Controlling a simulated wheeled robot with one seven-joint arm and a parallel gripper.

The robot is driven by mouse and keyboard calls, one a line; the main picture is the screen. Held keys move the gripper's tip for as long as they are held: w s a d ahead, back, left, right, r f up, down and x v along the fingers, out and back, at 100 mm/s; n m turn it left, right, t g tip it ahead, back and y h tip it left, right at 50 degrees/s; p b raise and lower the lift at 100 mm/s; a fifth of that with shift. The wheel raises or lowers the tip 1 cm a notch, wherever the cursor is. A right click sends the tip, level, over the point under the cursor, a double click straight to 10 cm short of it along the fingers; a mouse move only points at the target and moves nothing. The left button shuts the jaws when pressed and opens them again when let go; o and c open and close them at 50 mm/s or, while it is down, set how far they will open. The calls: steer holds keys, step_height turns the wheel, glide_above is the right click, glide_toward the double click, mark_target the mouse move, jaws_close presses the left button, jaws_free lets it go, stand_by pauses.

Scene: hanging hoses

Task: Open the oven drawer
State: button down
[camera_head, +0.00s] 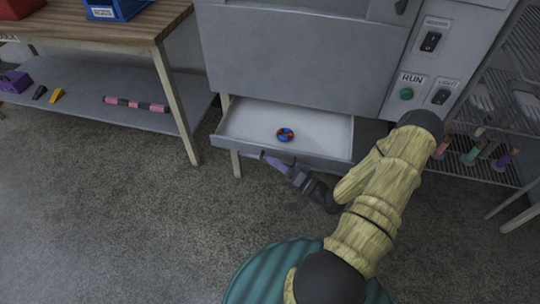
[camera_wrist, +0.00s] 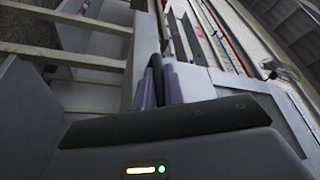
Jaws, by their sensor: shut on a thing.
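The oven drawer (camera_head: 240,118) stands pulled out below the grey oven (camera_head: 300,55) in the head view, its pale inside showing. A small red and blue ring-shaped object (camera_head: 285,134) lies in it. My gripper (camera_head: 268,158) is at the drawer's front, left of its middle, with its purple fingers shut on the drawer front. The exact grip point, and any handle there, is hidden. My arm covers the drawer's right end.
A wooden table (camera_head: 100,25) with a lower shelf (camera_head: 80,95) stands left of the oven. A wire rack (camera_head: 480,150) stands at the right. The oven's control panel (camera_head: 425,70) has a green RUN button. The floor in front of the drawer is clear.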

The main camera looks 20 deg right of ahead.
steer(key=shift+s+f, duration=0.1)
steer(key=shift+s, duration=0.05)
steer(key=c, duration=1.5)
jaws_free()
steer(key=p+v, duration=0.2)
steer(key=v, duration=1.5)
steer(key=shift+s+d, duration=0.15)
